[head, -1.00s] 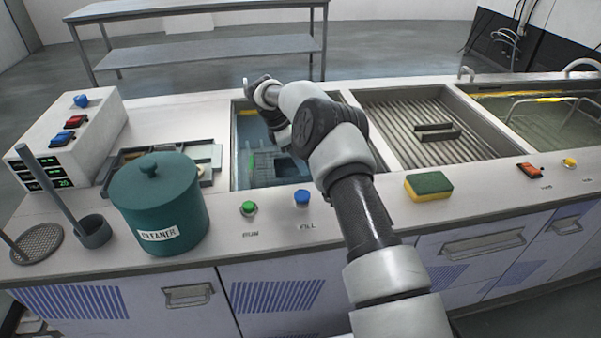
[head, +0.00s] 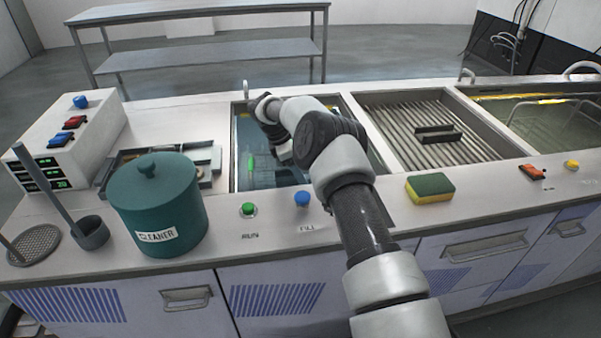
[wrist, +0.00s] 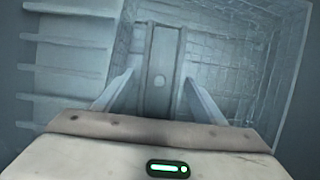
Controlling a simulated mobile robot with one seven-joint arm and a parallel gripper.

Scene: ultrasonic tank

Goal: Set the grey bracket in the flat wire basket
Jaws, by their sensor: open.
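Wire mesh of the flat basket (wrist: 222,62) shows behind and to the right of the bracket; the bracket appears to lie within the mesh. The basket is only faint there under the water.
A ribbed drain bay (head: 385,125) to the right holds a dark channel-shaped piece (head: 438,134). A green cleaner pot (head: 158,205) stands front left of the tank, and a sponge (head: 430,188) lies front right. Rung-like bars (wrist: 65,75) line the left in the wrist view.

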